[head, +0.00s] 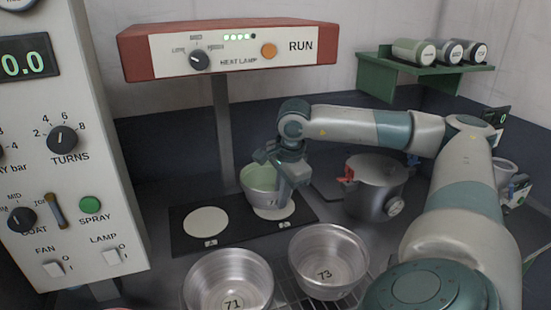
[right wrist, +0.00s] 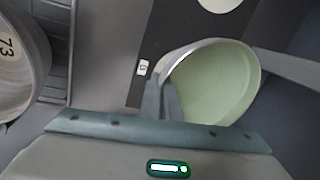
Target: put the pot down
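The small pot (head: 256,187) has a pale green inside and a grey outside. It is over the dark mat, at the right white disc (head: 274,213), which shows partly below it. I cannot tell whether its base touches the disc. My right gripper (head: 292,200) reaches down at the pot's right side. My left gripper is not in view.
The mat's left white disc (head: 206,222) is bare. Metal bowls 71 (head: 229,280) and 73 (head: 329,262) stand in front. A lidded grey pot (head: 377,185) stands right. The heat lamp (head: 230,48) hangs above on a post; a control panel (head: 65,150) is left.

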